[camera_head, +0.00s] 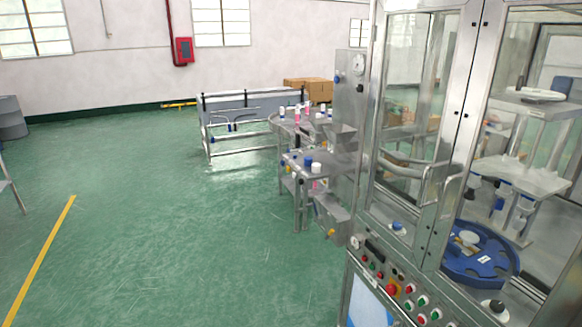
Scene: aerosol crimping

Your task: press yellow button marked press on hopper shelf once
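A steel hopper shelf (303,160) stands beside the crimping machine, right of the middle of the view. Below it, a grey box (338,213) is fixed low at the machine's left side. A tiny yellow spot (331,232) on this box looks like a button, but any marking on it is too small to read. A blue cap (308,162) and a white and pink can (316,170) are on the shelf. Neither of my grippers is in view.
The glass-doored crimping machine (455,100) fills the right side, with a control panel (400,285) of several coloured buttons and a blue rotary plate (480,255) inside. A steel conveyor table (240,118) stands behind. Green floor (150,230) is open at left and centre.

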